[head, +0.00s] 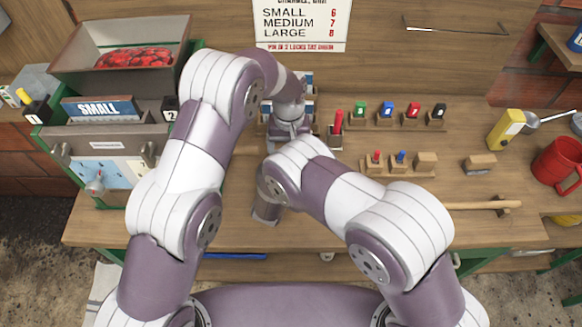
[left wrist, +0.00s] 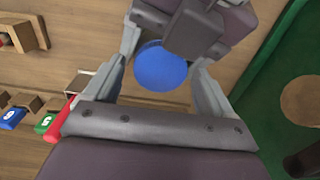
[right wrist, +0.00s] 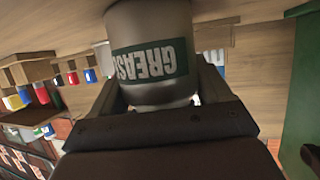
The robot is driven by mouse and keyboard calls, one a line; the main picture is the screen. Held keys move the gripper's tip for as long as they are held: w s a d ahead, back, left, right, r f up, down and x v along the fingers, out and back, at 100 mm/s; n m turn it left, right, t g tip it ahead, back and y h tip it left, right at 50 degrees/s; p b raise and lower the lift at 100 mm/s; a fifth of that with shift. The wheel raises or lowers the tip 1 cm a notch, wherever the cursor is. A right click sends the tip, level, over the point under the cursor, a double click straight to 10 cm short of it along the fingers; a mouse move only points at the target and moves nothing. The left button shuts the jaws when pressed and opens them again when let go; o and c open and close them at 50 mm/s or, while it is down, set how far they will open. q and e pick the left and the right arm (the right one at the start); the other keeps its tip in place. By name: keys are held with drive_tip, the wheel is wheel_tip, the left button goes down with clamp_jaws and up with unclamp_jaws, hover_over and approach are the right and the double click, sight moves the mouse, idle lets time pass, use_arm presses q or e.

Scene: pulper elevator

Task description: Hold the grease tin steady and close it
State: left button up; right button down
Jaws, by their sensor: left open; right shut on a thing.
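The grease tin (right wrist: 160,50) is a grey can with a green GREASE label, upside down in the right wrist view. My right gripper (right wrist: 158,92) is shut on it, one finger on each side. In the left wrist view a round blue face (left wrist: 161,68) shows between the fingers of my left gripper (left wrist: 166,60), which is open around it. I cannot tell whether this blue face is a lid or the tin's contents. My right gripper (left wrist: 198,28) shows close beyond it. In the head view my arms hide the tin.
Coloured pieces in small wooden blocks (head: 398,164) stand to the right on the wooden bench, near a red mug (head: 560,165). A wooden-handled tool (head: 475,205) lies at the front right. A SMALL-labelled machine (head: 100,110) and a tray of red fruit (head: 130,58) stand left.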

use_arm(q)
drive_tip(key=c, duration=1.1)
drive_tip(key=o, duration=1.2)
drive_tip(key=shift+o, duration=0.2)
wheel_tip(320, 180, up, 8)
drive_tip(key=shift+f, duration=0.2)
use_arm(e)
unclamp_jaws()
drive_tip(key=shift+s, duration=0.1)
